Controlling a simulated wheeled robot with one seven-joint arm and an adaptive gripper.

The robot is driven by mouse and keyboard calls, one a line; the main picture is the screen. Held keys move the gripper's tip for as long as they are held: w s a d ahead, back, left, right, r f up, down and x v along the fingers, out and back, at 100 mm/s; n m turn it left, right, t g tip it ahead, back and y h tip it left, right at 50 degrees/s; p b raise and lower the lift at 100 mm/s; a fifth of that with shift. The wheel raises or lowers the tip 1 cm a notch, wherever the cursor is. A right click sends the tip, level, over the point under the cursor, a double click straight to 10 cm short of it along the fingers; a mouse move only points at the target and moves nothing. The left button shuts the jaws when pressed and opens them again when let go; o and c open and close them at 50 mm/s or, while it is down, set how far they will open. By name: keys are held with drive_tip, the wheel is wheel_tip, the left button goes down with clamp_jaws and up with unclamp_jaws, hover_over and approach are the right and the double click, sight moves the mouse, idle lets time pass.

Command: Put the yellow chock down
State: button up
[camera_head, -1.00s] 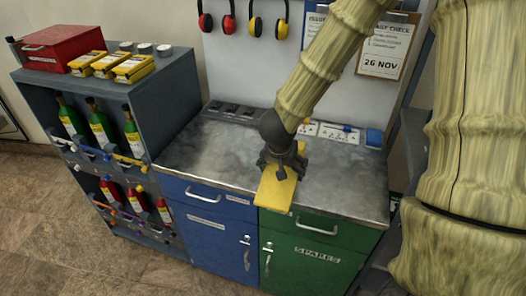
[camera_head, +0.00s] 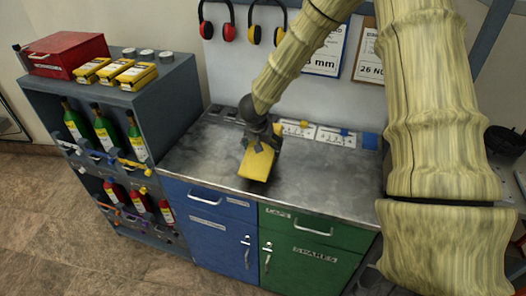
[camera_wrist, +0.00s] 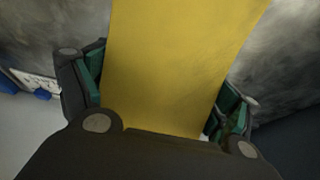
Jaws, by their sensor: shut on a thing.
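The yellow chock (camera_head: 256,163) is held by my gripper (camera_head: 262,143) over the grey worktop (camera_head: 320,183), near the middle of the bench. My gripper is shut on it. In the wrist view the chock (camera_wrist: 180,60) fills the middle, between the two green-padded fingers (camera_wrist: 160,100). The chock's lower end is near the worktop. I cannot tell whether it touches the surface.
A grey rack (camera_head: 168,98) at left bears a red box (camera_head: 66,54), yellow cases (camera_head: 112,73) and bottles. Ear defenders (camera_head: 228,32) hang on the wall. The worktop's right and left parts look clear.

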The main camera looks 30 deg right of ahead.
sight(263, 153)
drive_tip(key=shift+s+f, duration=0.1)
drive_tip(key=shift+f, duration=1.55)
drive_tip(key=shift+p, duration=0.3)
drive_tip(key=o, duration=1.2)
drive_tip(key=shift+f, duration=0.15)
